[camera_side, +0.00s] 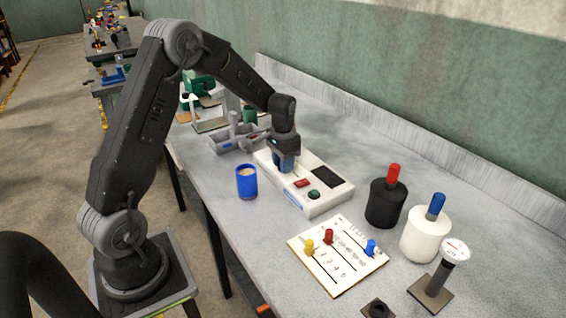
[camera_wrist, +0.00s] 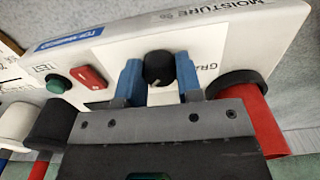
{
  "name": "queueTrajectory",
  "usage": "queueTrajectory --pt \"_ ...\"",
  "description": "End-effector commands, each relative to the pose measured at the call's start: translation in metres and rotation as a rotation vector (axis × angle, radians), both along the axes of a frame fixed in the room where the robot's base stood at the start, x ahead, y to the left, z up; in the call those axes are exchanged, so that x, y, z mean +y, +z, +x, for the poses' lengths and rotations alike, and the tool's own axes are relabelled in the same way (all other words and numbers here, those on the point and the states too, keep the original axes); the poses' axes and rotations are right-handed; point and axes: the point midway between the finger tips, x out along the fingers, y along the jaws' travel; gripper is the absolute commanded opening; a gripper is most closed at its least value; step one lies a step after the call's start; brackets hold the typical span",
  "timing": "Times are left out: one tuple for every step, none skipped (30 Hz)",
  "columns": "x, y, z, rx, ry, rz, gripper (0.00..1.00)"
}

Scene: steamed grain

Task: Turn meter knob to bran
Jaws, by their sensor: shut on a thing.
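The white moisture meter (camera_side: 335,198) lies on the grey bench in the side view, and its panel (camera_wrist: 215,50) fills much of the wrist view. My gripper (camera_side: 287,162) is lowered onto the far part of the meter. In the wrist view, the blue fingers of my gripper (camera_wrist: 159,80) are shut on the black knob (camera_wrist: 159,65), one on each side. A pale mark shows on the knob's lower edge. The setting words around the knob are mostly hidden by the fingers, so I cannot read where it points. The side view hides the knob behind my gripper.
On the meter are a red switch (camera_side: 302,183), a green button (camera_side: 314,195) and a dark display (camera_side: 327,177). A blue cup (camera_side: 246,183) stands to its left. A black jar (camera_side: 384,205), a white jar (camera_side: 425,235) and a pegged board (camera_side: 335,262) stand nearer the camera.

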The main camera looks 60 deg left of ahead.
Motion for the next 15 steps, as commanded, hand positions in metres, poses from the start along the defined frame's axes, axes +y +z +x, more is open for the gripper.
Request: queueTrajectory --pt "0.0000 0.0000 -0.0001 0.001 -0.004 0.001 0.09" --pt "0.0000 0.0000 -0.0001 0.001 -0.004 0.001 0.09" --pt "0.0000 0.0000 -0.0001 0.001 -0.004 0.001 0.09" --pt "0.0000 0.0000 -0.0001 0.001 -0.004 0.001 0.09" --pt "0.0000 0.0000 -0.0001 0.001 -0.004 0.001 0.35" --pt "0.0000 0.0000 -0.0001 0.001 -0.004 0.001 0.39" --pt "0.0000 0.0000 -0.0001 0.001 -0.003 0.001 0.41" --pt "0.0000 0.0000 -0.0001 0.001 -0.003 0.001 0.44" --pt "0.0000 0.0000 -0.0001 0.001 -0.003 0.001 0.48" --pt "0.0000 0.0000 -0.0001 0.001 -0.002 0.001 0.51" --pt "0.0000 0.0000 -0.0001 0.001 -0.002 0.001 0.54" --pt "0.0000 0.0000 -0.0001 0.001 -0.002 0.001 0.58" --pt "0.0000 0.0000 -0.0001 0.001 -0.002 0.001 0.58" --pt "0.0000 0.0000 0.0000 0.001 -0.002 0.001 0.58" --pt "0.0000 0.0000 0.0000 0.001 -0.001 0.001 0.58"
